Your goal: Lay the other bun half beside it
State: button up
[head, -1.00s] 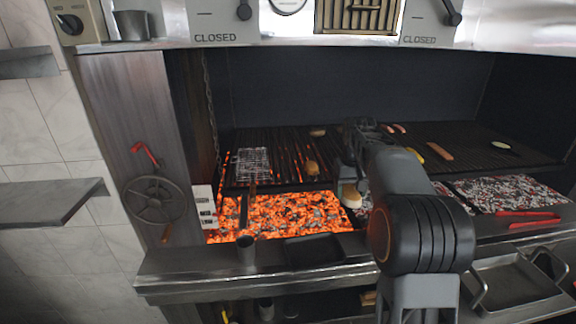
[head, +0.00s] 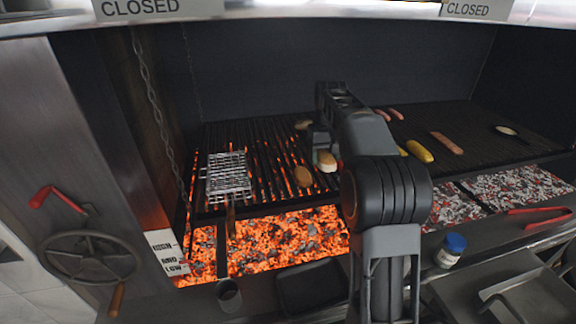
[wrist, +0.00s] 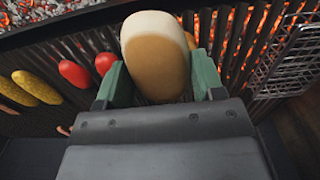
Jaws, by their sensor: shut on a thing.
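My gripper (wrist: 158,80) is shut on a bun half (wrist: 155,45), whose pale cut face and browned part show between the green fingers. In the head view the held bun half (head: 326,160) hangs at the grate's front part, just right of another bun half (head: 303,176) lying on the bars. A small gap shows between them; I cannot tell how high the held one is. Part of a bun shows behind the held one in the wrist view (wrist: 190,41). My arm hides most of the gripper in the head view.
The grill grate (head: 270,145) lies over glowing coals (head: 290,232). A wire basket (head: 228,175) lies left of the buns. Another bun-like piece (head: 302,124) lies further back. Corn (head: 419,151) and sausages (head: 446,143) lie to the right. Bare bars show left of the buns.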

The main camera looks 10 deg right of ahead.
jog(key=w+d+f+p, duration=0.1)
jog(key=w+f+p, duration=0.1)
jog(key=w, duration=0.1)
jog(key=w+d+f+p, duration=0.2)
jog(key=w+f, duration=0.1)
jog(key=w, duration=0.1)
jog(key=w+d+f+p, duration=0.1)
jog(key=w+f+p, duration=0.1)
jog(key=w+f, duration=0.1)
jog(key=shift+w+d, duration=0.2)
jog(key=shift+w, duration=0.45)
jog(key=shift+w+d+f+p, duration=0.2)
jog(key=shift+w+f+p, duration=0.35)
jog(key=shift+f, duration=0.2)
jog(key=shift+f+p, duration=0.55)
jog(key=shift+f, duration=1)
jog(key=shift+f, duration=0.1)
jog(key=o, duration=0.7)
jog(key=shift+f, duration=0.1)
